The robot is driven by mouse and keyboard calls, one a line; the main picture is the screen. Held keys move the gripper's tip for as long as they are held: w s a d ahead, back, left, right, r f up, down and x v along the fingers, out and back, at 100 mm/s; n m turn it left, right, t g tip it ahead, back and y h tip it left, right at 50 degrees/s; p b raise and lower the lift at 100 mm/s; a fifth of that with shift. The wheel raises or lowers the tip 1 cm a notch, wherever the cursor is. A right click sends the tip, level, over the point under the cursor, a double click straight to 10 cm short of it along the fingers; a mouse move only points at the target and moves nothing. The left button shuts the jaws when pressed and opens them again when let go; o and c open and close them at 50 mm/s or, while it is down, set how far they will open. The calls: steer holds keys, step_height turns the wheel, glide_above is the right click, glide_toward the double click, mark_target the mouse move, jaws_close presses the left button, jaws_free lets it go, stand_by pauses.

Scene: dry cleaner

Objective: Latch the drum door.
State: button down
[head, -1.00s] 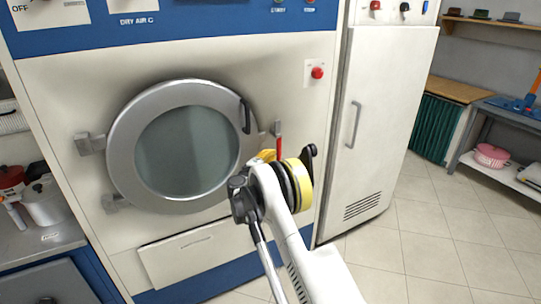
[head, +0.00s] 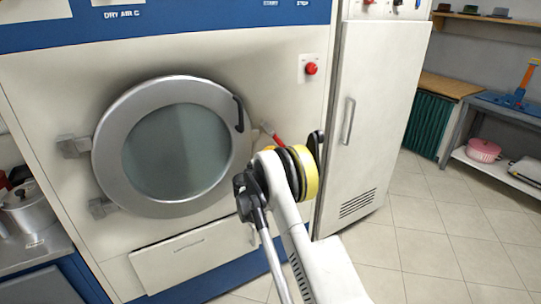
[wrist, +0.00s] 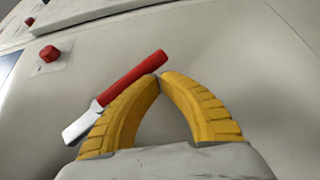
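The round drum door (head: 107,157), a silver ring with a dark glass window, appears closed against the white machine front. A black curved grip (head: 239,113) sits on its upper right rim. Just right of the door is the latch lever, with a red handle (head: 277,140) and a pale metal end; it slants down to the right. In the wrist view the red handle (wrist: 133,78) lies diagonally beyond my gripper (wrist: 160,77). My gripper's yellow fingertips meet near the handle's upper end, with nothing seen between them. In the head view my arm hides the gripper.
A red stop button (head: 311,68) is on the panel above right of the lever. A tall white cabinet (head: 375,110) stands to the right. A metal pot (head: 27,213) sits on the counter at left. The tiled floor at right is clear.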

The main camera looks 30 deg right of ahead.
steer(key=shift+d+r, duration=0.25)
steer(key=shift+d, duration=0.8)
steer(key=shift+d+r+b, duration=0.25)
steer(key=shift+d+r, duration=0.1)
steer(key=shift+d, duration=0.2)
steer(key=shift+d+r+b, duration=0.2)
steer(key=shift+d+r, duration=0.1)
steer(key=shift+d, duration=0.2)
steer(key=shift+d+r+n+t+h+b, duration=0.5)
steer(key=shift+d+n+h+b, duration=0.1)
steer(key=shift+h, duration=0.1)
steer(key=shift+w+d+r+n+t+h+b, duration=0.1)
steer(key=shift+d+r+n+t+h+b, duration=0.1)
steer(key=shift+r+n+t+h+b, duration=0.2)
steer(key=shift+d+r+n+t+h+b, duration=0.15)
steer(key=shift+r+n+t+h+b, duration=0.1)
steer(key=shift+r+n+t, duration=0.25)
